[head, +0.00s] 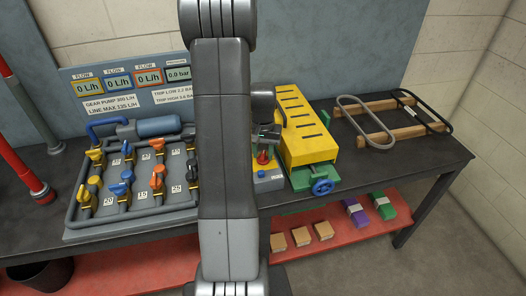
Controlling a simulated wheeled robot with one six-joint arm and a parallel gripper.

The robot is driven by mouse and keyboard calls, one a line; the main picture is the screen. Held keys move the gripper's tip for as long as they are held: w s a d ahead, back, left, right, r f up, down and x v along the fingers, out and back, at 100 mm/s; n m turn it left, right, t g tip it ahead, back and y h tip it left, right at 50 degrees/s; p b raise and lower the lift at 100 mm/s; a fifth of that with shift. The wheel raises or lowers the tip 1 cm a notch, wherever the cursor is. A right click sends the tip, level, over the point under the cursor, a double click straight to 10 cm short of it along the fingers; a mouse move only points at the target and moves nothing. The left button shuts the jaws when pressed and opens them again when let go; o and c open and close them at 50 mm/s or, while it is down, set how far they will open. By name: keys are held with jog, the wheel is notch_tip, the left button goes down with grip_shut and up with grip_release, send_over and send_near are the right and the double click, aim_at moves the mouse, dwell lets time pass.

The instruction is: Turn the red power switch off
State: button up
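The red power switch (263,158) stands on a small control box (271,182) just right of my arm, in the middle of the head view. The box has a yellow band and a blue button on its front. My gripper (268,136) points down from behind my arm, just above and very close to the red switch. I cannot tell whether it touches the switch. Its fingers are small and dark, and their opening cannot be made out. My arm hides the left part of the control box.
A yellow slotted cover (304,125) with a blue handwheel (323,187) stands close on the right. A pipe manifold (133,212) with several coloured valves is on the left, below a panel of flow displays (120,84). Wire loops on wooden blocks (405,134) lie at the far right.

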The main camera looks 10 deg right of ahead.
aim_at(263, 154)
grip_shut()
jog(key=shift+n+b, duration=0.55)
jog(key=shift+n, duration=2.05)
grip_release()
jog(key=shift+r, duration=0.1)
notch_tip(263, 154, up, 14)
jog(key=b, duration=0.1)
